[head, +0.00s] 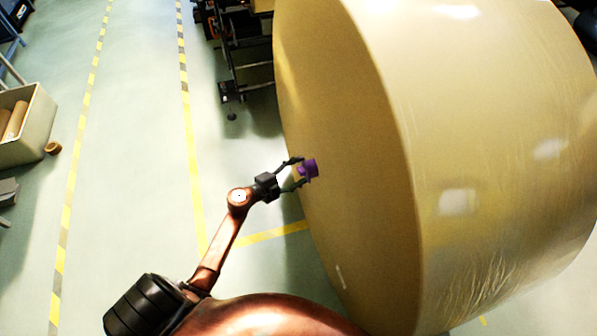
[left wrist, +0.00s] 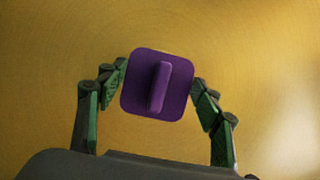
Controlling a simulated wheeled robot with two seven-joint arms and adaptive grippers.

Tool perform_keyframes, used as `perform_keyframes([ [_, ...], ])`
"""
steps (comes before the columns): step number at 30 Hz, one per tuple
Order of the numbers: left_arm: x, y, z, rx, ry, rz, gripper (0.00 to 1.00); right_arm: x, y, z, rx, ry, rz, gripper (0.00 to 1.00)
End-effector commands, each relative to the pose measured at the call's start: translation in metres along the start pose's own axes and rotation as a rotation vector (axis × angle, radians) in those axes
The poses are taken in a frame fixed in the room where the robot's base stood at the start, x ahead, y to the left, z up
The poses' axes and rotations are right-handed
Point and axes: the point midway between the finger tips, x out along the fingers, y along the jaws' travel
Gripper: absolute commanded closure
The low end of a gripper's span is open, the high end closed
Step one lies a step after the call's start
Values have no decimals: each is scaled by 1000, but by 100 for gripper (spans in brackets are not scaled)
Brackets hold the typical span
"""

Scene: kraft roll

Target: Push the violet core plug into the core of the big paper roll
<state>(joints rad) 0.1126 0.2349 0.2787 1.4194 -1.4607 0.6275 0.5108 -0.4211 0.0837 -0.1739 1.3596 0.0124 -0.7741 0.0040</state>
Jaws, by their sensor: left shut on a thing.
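The big paper roll (head: 345,130) lies on its side, its flat end face turned toward the left of the head view. My left gripper (head: 302,172) is at that face, shut on the violet core plug (head: 309,168). In the left wrist view the plug (left wrist: 142,82) shows as a rounded square plate with a raised bar, slightly tilted, with a green-and-black finger at each side. The tan roll face (left wrist: 60,50) fills the background. The core opening is not visible. I cannot tell whether the plug touches the roll. My right gripper is not in view.
A pale bin (head: 30,125) with brown tubes stands at the far left, with a small brown ring (head: 53,148) on the floor beside it. A dark metal frame (head: 235,60) stands behind the roll.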

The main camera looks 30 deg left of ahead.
Motion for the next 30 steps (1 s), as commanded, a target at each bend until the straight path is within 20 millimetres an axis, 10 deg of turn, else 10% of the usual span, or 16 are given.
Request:
perform_keyframes([
  [30,16,0,-7,1,0,-1,79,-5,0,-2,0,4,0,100],
])
